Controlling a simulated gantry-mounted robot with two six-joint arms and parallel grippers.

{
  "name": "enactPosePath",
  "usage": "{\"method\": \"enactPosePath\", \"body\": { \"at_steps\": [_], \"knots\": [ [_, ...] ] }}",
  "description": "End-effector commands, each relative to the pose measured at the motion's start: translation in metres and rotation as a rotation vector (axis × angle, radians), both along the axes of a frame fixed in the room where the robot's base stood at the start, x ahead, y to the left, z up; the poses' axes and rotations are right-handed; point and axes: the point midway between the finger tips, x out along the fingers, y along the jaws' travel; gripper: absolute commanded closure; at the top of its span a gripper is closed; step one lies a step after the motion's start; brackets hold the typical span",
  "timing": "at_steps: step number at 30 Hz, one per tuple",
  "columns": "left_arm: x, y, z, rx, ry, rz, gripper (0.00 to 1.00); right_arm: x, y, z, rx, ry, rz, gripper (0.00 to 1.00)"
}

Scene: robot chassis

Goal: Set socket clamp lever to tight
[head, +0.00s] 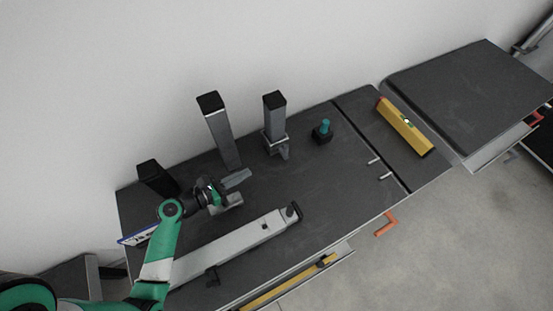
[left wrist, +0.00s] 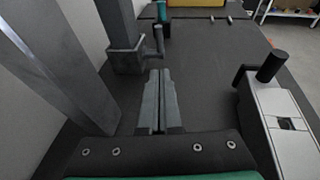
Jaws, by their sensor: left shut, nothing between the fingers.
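The socket clamp (head: 274,139) is a grey collar around the base of an upright grey square post (head: 275,112). A short grey lever (head: 284,153) sticks out at its front right. My right gripper is not in view.
A tall leaning post (head: 217,130) stands close behind my left gripper. A light grey beam (head: 245,236) with a dark end knob lies in front. A teal-topped part (head: 324,130) and a yellow level (head: 405,126) are to the right. The dark bench top (head: 320,180) is clear between them.

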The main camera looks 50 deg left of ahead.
Motion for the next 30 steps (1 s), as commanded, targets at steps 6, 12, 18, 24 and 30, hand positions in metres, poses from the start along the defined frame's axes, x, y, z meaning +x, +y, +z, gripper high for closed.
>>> {"method": "enactPosePath", "body": {
  "at_steps": [6,12,18,24,30],
  "knots": [
    [0.001,0.0,0.002,0.002,-0.001,-0.002,1.0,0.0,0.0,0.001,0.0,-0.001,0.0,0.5],
    [0.016,-0.002,-0.005,0.003,-0.001,-0.006,1.0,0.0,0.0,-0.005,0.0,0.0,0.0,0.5],
    [0.055,-0.006,-0.018,0.003,-0.002,-0.008,1.0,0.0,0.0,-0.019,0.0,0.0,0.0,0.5],
    [0.096,-0.008,-0.031,0.004,-0.002,-0.007,1.0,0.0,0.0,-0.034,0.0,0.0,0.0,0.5],
    [0.127,-0.01,-0.03,0.004,-0.002,-0.004,1.0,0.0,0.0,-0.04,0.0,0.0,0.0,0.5]
  ]
}}
